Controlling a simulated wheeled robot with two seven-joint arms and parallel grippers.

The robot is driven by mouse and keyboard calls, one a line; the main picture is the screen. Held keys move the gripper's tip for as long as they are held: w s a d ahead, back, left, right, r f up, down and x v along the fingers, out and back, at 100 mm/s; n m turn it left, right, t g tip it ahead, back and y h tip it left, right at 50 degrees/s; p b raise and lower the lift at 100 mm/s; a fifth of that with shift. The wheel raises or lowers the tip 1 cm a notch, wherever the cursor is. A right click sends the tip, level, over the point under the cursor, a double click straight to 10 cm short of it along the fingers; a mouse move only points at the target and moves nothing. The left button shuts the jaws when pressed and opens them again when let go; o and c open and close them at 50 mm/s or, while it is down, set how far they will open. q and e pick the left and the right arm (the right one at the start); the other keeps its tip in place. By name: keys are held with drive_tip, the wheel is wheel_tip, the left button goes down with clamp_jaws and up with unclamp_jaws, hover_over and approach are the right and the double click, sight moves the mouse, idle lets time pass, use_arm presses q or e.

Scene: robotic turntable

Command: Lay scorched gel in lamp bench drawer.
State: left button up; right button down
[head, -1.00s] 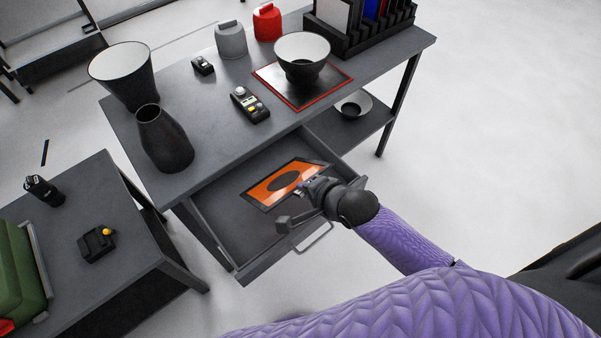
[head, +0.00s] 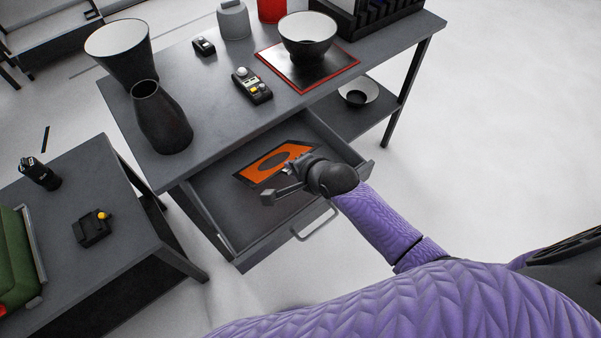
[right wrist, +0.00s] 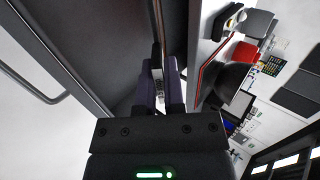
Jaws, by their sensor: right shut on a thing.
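The scorched gel (head: 259,171) is an orange sheet with a dark oval patch and a black frame. In the head view it is over the open lamp bench drawer (head: 222,194), tilted; whether it touches the drawer floor I cannot tell. My right gripper (head: 294,174) is shut on the gel's near right edge, above the drawer. In the right wrist view the gel (right wrist: 159,36) shows nearly edge-on between the fingers of the gripper (right wrist: 162,82). My left gripper is not in view.
The lamp bench top (head: 205,85) carries dark cone shades, a small control box (head: 252,86) and a bowl (head: 307,36) on a red-edged mat. The drawer's handle (head: 316,222) faces me. A side table (head: 130,225) stands left. The rest of the drawer looks empty.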

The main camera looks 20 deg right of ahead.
drive_tip(key=b+x, duration=0.2)
drive_tip(key=x, duration=0.2)
drive_tip(key=shift+s+b, duration=0.1)
drive_tip(key=shift+b, duration=0.3)
drive_tip(key=shift+w+a+f+b, duration=0.1)
drive_tip(key=shift+w+f+b, duration=0.2)
drive_tip(key=shift+w+b, duration=0.05)
drive_tip(key=shift+w, duration=0.1)
drive_tip(key=shift+f, duration=0.25)
drive_tip(key=c, duration=0.7)
unclamp_jaws()
drive_tip(key=shift+o, duration=0.2)
